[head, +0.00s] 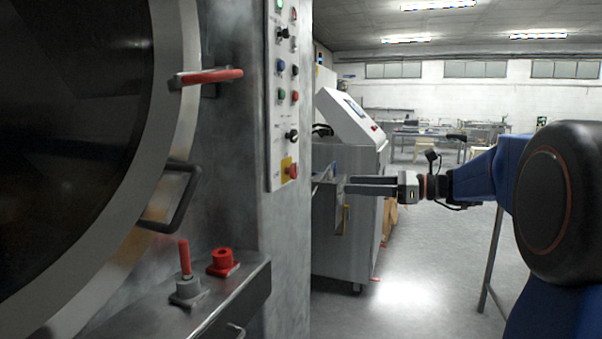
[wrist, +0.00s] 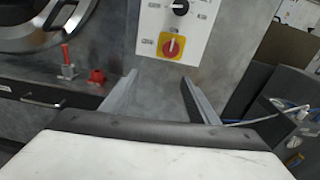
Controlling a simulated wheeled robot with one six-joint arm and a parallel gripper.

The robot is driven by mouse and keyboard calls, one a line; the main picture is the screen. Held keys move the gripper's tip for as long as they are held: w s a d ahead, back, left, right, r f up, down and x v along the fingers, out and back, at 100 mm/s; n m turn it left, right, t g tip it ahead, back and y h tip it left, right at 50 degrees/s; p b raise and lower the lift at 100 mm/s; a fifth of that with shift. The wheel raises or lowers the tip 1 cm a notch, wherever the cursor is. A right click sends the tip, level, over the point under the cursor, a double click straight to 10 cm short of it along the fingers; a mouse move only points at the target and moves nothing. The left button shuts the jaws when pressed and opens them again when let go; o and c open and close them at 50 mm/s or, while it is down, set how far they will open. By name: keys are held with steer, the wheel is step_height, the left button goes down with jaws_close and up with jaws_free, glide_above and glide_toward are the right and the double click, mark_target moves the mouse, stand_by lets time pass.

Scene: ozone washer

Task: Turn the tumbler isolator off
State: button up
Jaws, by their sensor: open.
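A red rotary switch on a yellow plate (head: 291,171) sits at the bottom of a white control panel (head: 275,120); it fits the isolator, but its label is too small to read. The wrist view shows the same red switch (wrist: 171,46) straight ahead, its grip bar close to upright. My gripper (head: 346,185) is open and empty, held level, to the right of the panel and apart from it in the head view. In the wrist view its two fingers (wrist: 158,78) point towards the wall just below the switch, with a wide gap between them.
Black knobs and coloured buttons sit higher on the panel. A large round door with a red handle (head: 210,76) stands at left. Below it, a ledge (head: 235,290) carries a red-topped lever (head: 185,262) and a red fitting (head: 223,262). A grey machine (head: 345,230) stands behind my gripper.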

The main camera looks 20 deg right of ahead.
steer(key=w+d+r, duration=0.1)
steer(key=d, duration=0.1)
glide_toward(296, 172)
steer(key=shift+m+t, duration=0.3)
steer(key=shift+m, duration=0.1)
steer(key=x, duration=0.7)
steer(key=shift+w+a+f, duration=0.2)
steer(key=shift+a+f, duration=0.05)
steer(key=shift+a, duration=0.15)
steer(key=c, duration=1)
